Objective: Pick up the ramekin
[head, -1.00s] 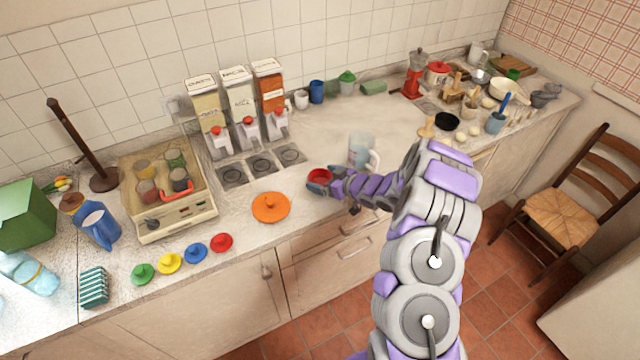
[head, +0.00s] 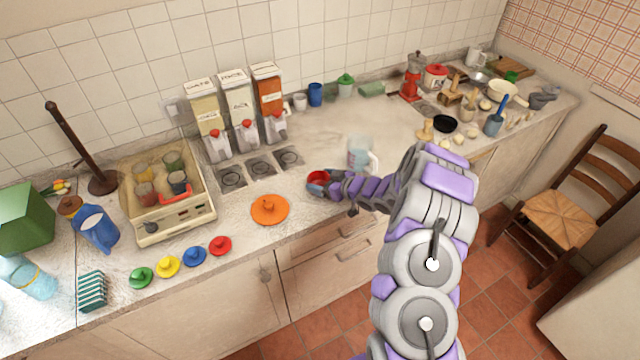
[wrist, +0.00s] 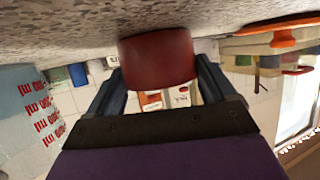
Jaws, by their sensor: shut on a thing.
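The ramekin (head: 318,177) is a small red round dish on or just above the counter, right of the orange lid. In the wrist view the red ramekin (wrist: 158,58) sits between the two dark fingers. My gripper (head: 318,186) reaches it from the right and is shut on it; the gripper also shows in the wrist view (wrist: 160,85). I cannot tell whether the ramekin's base still touches the counter.
A clear measuring jug (head: 359,155) stands close behind my gripper. The orange lid (head: 270,209) lies to the left on the counter (head: 300,225). Three dispensers (head: 238,110) stand at the wall. Small coloured lids (head: 195,256) lie at the front left.

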